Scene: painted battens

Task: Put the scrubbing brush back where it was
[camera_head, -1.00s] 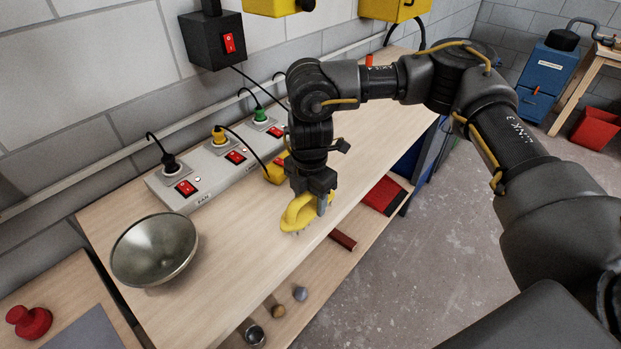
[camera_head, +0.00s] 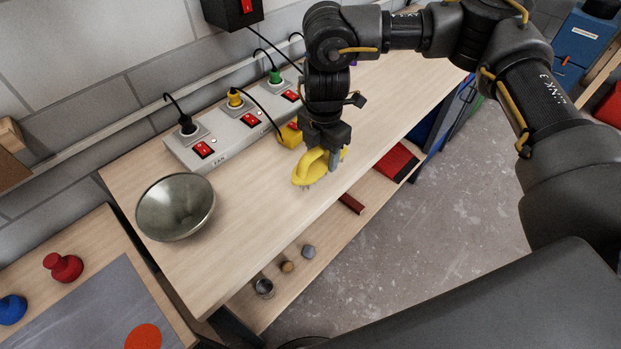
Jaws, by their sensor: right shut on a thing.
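The yellow scrubbing brush (camera_head: 308,169) is in my right gripper (camera_head: 328,160), which is shut on its handle. The brush is at or just above the wooden bench top (camera_head: 250,200), near the front edge; I cannot tell whether its bristles touch the wood. My right arm reaches in from the right and the gripper points down. My left gripper does not show.
A metal bowl (camera_head: 176,207) stands on the bench to the left. A socket strip (camera_head: 232,135) with several plugs and red switches runs along the wall behind. A lower shelf (camera_head: 270,312) holds small items. A side table (camera_head: 95,290) with red and blue knobs is at left.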

